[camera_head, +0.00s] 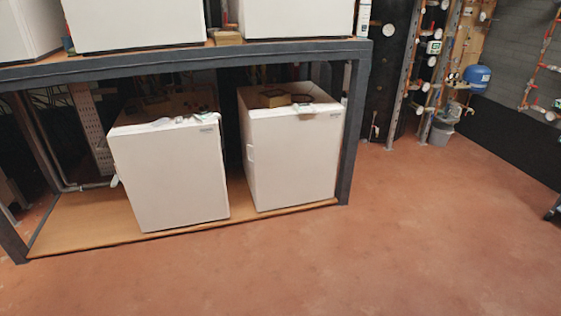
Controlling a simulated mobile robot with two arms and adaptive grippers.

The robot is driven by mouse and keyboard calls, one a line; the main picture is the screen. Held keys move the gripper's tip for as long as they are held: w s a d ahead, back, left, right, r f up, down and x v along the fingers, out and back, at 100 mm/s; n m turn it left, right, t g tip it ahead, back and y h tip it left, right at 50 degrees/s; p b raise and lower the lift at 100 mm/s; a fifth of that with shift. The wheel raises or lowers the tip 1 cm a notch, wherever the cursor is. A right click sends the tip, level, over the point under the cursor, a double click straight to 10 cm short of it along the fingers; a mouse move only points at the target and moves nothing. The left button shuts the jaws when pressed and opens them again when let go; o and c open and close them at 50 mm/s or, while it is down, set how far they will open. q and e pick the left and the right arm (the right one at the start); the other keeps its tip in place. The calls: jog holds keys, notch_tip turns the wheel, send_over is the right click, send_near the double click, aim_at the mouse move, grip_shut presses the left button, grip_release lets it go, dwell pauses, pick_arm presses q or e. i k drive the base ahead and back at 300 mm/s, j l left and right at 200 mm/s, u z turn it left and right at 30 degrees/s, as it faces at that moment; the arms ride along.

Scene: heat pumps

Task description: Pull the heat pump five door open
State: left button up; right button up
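Two white box-shaped heat pumps stand on the wooden lower shelf of a dark metal rack. The left one (172,178) is turned slightly and the right one (292,155) stands beside it. Their fronts look shut. I cannot tell which unit is number five, as no number is readable. Parts of more white units show on the upper shelf, such as one at the middle (135,25) and one at the right (295,18), cut off by the top edge. Neither of my grippers is in view.
The rack's metal frame (354,120) has a corner post to the right of the units. Red-brown floor (390,240) is clear in front and to the right. Pipes, a bucket (441,131) and a blue tank (478,76) stand at the back right.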

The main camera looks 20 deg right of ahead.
aim_at(296, 161)
jog(key=i+j, duration=0.35)
jog(key=i, duration=0.15)
jog(key=i+j, duration=0.35)
jog(key=i, duration=0.15)
jog(key=l+z, duration=0.05)
